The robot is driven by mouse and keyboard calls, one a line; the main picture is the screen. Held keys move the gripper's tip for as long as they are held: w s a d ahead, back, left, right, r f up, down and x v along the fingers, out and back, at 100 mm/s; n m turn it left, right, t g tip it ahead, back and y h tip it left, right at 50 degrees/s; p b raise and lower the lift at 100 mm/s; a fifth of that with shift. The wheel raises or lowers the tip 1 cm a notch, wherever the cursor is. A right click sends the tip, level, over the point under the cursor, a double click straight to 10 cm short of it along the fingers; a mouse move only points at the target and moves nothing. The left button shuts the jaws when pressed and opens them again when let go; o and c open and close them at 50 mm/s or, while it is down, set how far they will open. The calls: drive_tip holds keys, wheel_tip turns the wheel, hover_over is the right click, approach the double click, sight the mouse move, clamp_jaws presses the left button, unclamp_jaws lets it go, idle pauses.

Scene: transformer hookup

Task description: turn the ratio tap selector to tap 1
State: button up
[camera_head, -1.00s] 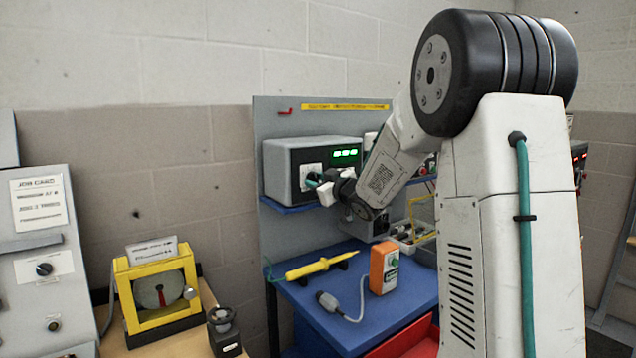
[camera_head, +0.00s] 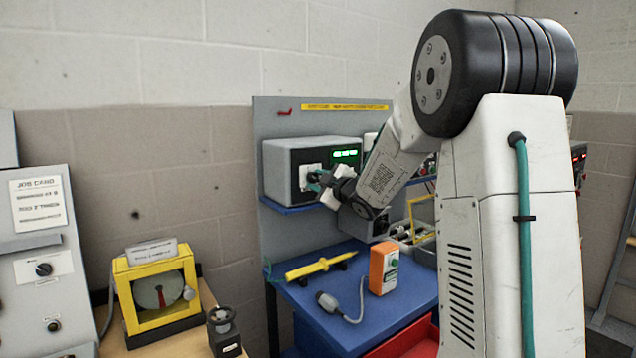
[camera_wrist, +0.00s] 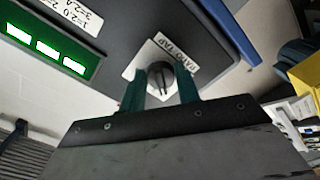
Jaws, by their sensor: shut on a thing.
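The ratio tap selector (camera_wrist: 160,75) is a round dark knob on a white plate labelled "RATIO TAP" in the wrist view. It sits on the front of a grey instrument box (camera_head: 283,172) with a green lit display (camera_head: 345,154); the display also shows in the wrist view (camera_wrist: 48,48). My gripper (camera_head: 314,182) is at the box's front in the head view. In the wrist view its two green fingers (camera_wrist: 160,88) stand on either side of the knob, shut on it. The fingers hide the knob's sides, and I cannot read which tap it points to.
The box stands on a blue shelf (camera_head: 292,209) against a grey back panel. Below, a blue bench (camera_head: 310,303) carries a yellow probe (camera_head: 320,267), an orange tester (camera_head: 384,268) and a grey cable plug (camera_head: 329,302). A yellow-framed device (camera_head: 157,285) stands at left.

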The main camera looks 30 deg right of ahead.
drive_tip(key=shift+n, duration=0.6)
drive_tip(key=o, duration=1)
drive_tip(key=shift+c, duration=0.2)
drive_tip(key=s, duration=0.8)
drive_tip(key=shift+d, duration=0.15)
